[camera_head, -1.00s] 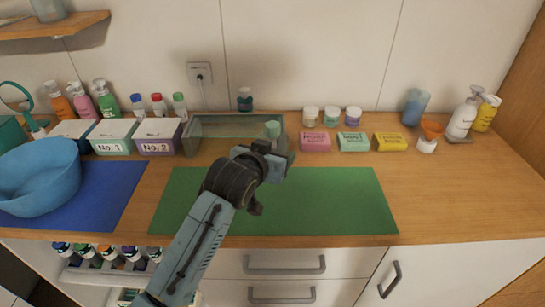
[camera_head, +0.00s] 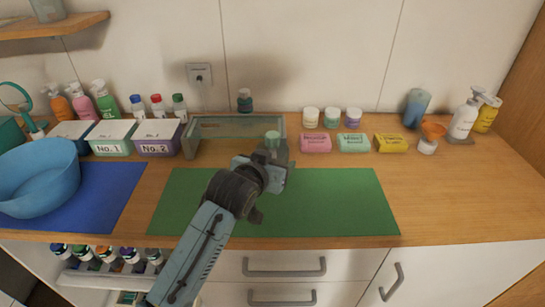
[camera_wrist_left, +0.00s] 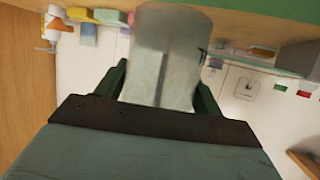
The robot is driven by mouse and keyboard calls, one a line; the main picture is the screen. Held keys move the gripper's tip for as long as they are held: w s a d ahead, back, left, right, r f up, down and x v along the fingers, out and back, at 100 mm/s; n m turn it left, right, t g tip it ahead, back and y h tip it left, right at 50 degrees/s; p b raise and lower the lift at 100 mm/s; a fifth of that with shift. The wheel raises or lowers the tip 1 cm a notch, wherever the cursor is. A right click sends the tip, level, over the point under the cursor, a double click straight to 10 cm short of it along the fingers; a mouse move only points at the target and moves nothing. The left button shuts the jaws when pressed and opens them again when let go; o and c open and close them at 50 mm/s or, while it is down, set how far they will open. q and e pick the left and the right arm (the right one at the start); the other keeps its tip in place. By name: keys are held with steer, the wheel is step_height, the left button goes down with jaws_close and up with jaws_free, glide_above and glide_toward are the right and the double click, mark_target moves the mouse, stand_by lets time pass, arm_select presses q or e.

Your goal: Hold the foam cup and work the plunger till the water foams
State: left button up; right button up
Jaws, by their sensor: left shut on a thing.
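My left gripper (camera_head: 272,165) is over the back part of the green mat (camera_head: 335,205). It is shut on the foam cup (camera_wrist_left: 168,60), a grey, cloudy cylinder that fills the space between the fingers in the left wrist view. In the head view only the cup's pale green top (camera_head: 272,138) shows clearly; the gripper hides most of the body. I cannot make out the plunger or any water or foam inside. Whether the cup touches the mat is hidden. My right gripper is not in view.
A green-grey rack (camera_head: 230,124) stands close behind the gripper. Boxes No. 1 (camera_head: 112,140) and No. 2 (camera_head: 157,138) and a blue basin (camera_head: 38,178) are to the left. Pink (camera_head: 315,143), mint and yellow soap boxes sit right of the gripper. The mat's right part is clear.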

arm_select(q)
steer(key=shift+f+b, duration=1.2)
steer(key=shift+f, duration=2.05)
steer(key=shift+f, duration=0.25)
